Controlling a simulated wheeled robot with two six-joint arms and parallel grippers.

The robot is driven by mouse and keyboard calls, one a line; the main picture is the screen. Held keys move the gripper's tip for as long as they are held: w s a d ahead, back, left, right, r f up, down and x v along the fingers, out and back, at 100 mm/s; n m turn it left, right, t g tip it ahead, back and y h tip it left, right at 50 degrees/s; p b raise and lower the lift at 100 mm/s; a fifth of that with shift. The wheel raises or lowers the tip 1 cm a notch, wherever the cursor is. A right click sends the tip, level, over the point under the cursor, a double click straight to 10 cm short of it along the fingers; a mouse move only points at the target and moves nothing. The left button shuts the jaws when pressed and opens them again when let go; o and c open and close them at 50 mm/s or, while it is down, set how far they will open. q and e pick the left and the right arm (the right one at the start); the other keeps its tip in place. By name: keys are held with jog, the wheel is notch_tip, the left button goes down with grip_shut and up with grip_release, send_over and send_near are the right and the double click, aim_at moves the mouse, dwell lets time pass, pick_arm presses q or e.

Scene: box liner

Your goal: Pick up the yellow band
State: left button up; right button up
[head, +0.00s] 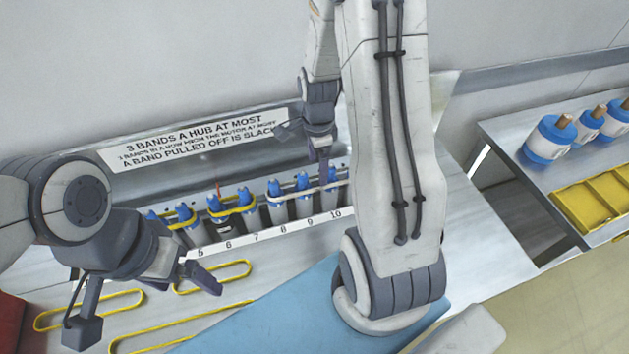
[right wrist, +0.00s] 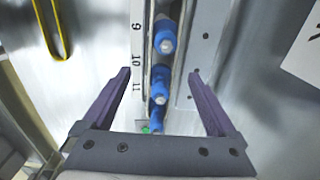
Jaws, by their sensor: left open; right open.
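Several yellow bands are in the head view. Loose ones lie flat on the table: one at the left (head: 60,322), one near the middle (head: 240,268), and one at the front (head: 150,345), partly hidden. Others are stretched around blue-topped hubs (head: 247,198) in the row. My left gripper (head: 143,304) is open and empty above the loose bands. My right gripper (head: 305,148) is open at the back by the right part of the row. In the right wrist view its open fingers (right wrist: 160,73) are either side of blue hubs (right wrist: 164,40), with a loose band (right wrist: 62,30) at the upper left.
A sign (head: 195,140) stands behind the row, and a numbered strip (head: 265,236) runs in front. A blue mat (head: 270,318) lies at the front. My right arm hides part of the table. A side table holds blue-and-white spools (head: 550,138) and a yellow tray (head: 590,205).

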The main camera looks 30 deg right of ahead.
aim_at(317, 177)
jog(key=shift+w+f+p, duration=0.2)
jog(key=shift+f+p, duration=0.4)
jog(key=shift+f, duration=2.15)
jog(key=c, duration=1.4)
